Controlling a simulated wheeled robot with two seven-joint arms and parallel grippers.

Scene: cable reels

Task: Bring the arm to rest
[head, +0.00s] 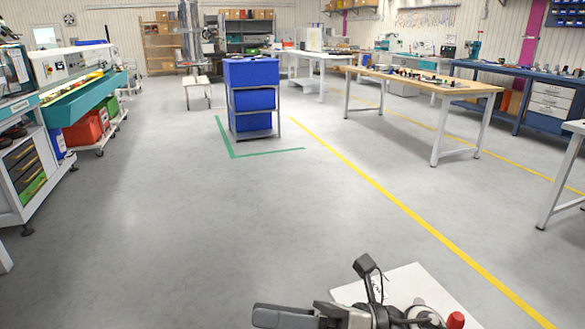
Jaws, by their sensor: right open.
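My right gripper (285,316) shows only in part at the bottom edge of the head view, a dark grey shape pointing left, low over the grey floor. It is open, and I see nothing held in it. Part of it is cut off by the frame's edge. My left gripper is not in view. No cable reel can be made out for certain.
A rack with blue bins (252,100) stands ahead inside green floor tape. A wooden-topped table (425,82) is at right, a blue workbench (540,82) beyond it. A teal-edged machine bench (90,110) lines the left. The grey floor (200,220) between is clear, crossed by a yellow line.

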